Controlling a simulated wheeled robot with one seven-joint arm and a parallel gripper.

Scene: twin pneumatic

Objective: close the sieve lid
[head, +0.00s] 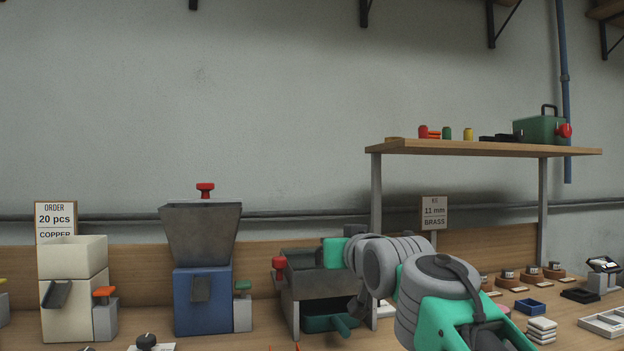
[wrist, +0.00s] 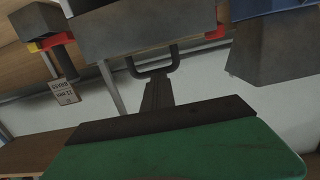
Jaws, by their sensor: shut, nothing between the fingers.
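The sieve (head: 310,284) is a dark grey box on legs in the head view, with a red knob (head: 279,264) at its left end and a green tray (head: 328,322) beneath it. My arm covers its right part, so how far its lid stands open cannot be told. My gripper (wrist: 155,92) shows in the wrist view as dark, shut fingers beyond its green body. A dark U-shaped handle (wrist: 155,69) appears just past the fingertips, against a grey box-like part. Whether the fingers touch it is unclear. In the head view my arm reaches left to the sieve, fingertips not distinct.
A blue machine with a grey hopper (head: 200,232) stands left of the sieve, and a cream machine (head: 73,258) further left. A wooden shelf (head: 480,149) overhangs the bench at right. Small trays and weights crowd the right side. A sign (head: 434,213) stands behind my arm.

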